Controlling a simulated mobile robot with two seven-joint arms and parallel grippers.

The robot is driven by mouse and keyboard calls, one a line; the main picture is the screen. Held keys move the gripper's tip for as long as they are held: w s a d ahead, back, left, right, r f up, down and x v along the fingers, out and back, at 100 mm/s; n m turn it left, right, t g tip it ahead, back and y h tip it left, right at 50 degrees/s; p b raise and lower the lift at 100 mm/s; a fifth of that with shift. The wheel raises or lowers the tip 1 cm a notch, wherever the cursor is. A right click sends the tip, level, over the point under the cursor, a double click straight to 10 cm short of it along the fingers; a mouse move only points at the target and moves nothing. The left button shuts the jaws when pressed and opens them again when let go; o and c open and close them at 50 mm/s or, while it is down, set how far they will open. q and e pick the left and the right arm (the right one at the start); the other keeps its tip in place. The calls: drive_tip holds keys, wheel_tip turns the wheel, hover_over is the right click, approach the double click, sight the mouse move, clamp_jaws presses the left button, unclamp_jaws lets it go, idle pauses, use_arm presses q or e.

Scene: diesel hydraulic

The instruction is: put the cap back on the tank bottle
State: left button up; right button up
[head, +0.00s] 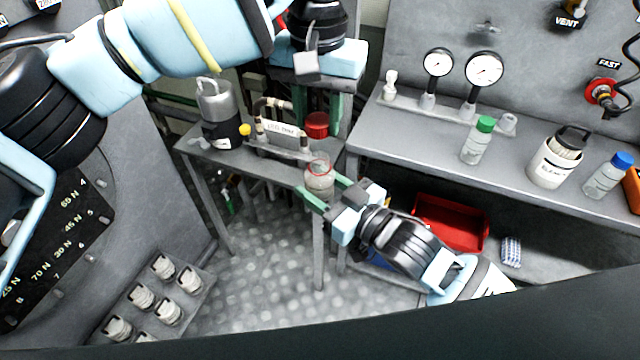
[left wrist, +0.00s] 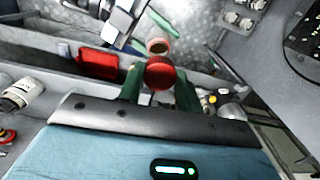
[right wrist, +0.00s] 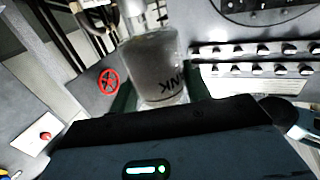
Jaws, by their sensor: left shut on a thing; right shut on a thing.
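The tank bottle (head: 319,183) is a clear, greyish bottle, open at the top with a reddish ring at its neck. My right gripper (head: 328,191) is shut on its body and holds it roughly upright by the small side bench. In the right wrist view the bottle (right wrist: 155,65) shows dark lettering, partly cut off. The red cap (head: 317,123) is between the fingers of my left gripper (head: 312,116), which is shut on it. The cap is above the bottle mouth, apart from it in the head view. The left wrist view shows the cap (left wrist: 159,73) near the open bottle (left wrist: 158,45).
A metal canister (head: 217,110) and a labelled handle fixture (head: 283,128) stand on the side bench. The right bench (head: 420,135) carries gauges, a green-capped bottle (head: 478,140), a white tub (head: 556,158) and a blue-capped bottle (head: 607,176). A red bin (head: 450,222) sits below.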

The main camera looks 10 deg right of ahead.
sight(319, 159)
use_arm(q)
drive_tip(key=shift+d, duration=0.1)
idle(0.4)
drive_tip(key=shift+f, duration=1.95)
drive_tip(key=shift+s, duration=0.1)
drive_tip(key=shift+f, duration=0.9)
drive_tip(key=shift+f, duration=0.55)
